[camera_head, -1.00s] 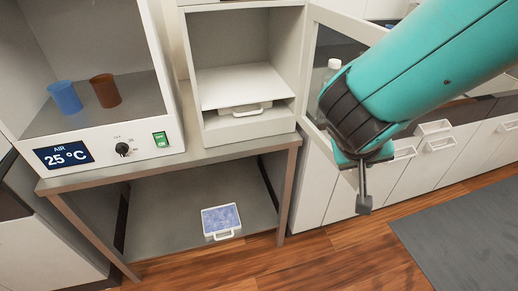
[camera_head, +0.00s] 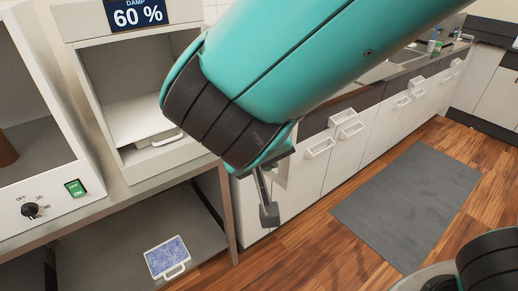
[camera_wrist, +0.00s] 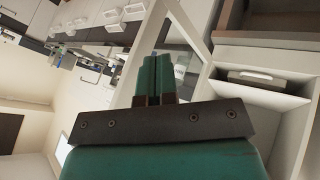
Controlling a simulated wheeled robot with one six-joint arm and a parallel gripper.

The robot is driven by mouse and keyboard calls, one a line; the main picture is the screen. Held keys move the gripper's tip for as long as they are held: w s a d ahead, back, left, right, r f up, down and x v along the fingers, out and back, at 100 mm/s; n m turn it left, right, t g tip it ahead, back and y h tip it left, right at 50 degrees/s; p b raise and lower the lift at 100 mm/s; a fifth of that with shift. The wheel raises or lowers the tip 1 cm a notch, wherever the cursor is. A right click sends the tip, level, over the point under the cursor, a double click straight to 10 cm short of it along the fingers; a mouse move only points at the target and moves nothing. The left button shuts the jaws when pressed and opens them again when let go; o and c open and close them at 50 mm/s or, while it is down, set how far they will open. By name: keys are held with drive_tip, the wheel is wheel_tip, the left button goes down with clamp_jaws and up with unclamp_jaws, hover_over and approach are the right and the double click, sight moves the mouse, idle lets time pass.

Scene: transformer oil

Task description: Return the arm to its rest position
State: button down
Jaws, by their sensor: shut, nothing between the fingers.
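My arm is teal with a black joint and crosses the top middle of the head view. My gripper (camera_head: 268,212) hangs below it, in front of the white drawer fronts and right of the metal table. In the wrist view my gripper (camera_wrist: 159,62) shows two teal fingers side by side, shut with nothing between them. The fingers are clear of the cabinet beside them.
An open white cabinet marked 60 % (camera_head: 95,60) stands on the metal table (camera_head: 215,205). A tray with blue-speckled contents (camera_head: 167,256) lies on the lower shelf. White drawers (camera_head: 345,150) line the counter. A grey mat (camera_head: 410,205) lies on open wooden floor.

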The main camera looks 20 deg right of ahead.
drive_tip(key=s+d+r+n+g+y, duration=0.2)
drive_tip(key=s+n+y, duration=0.1)
drive_tip(key=s, duration=0.3)
drive_tip(key=s+d+r+n+g+y, duration=0.1)
drive_tip(key=s+r+n+g+y, duration=0.1)
drive_tip(key=s+y, duration=0.4)
drive_tip(key=shift+s+d+r+n+g, duration=0.2)
drive_tip(key=shift+s+d+n+g, duration=0.2)
drive_tip(key=shift+n+g, duration=0.3)
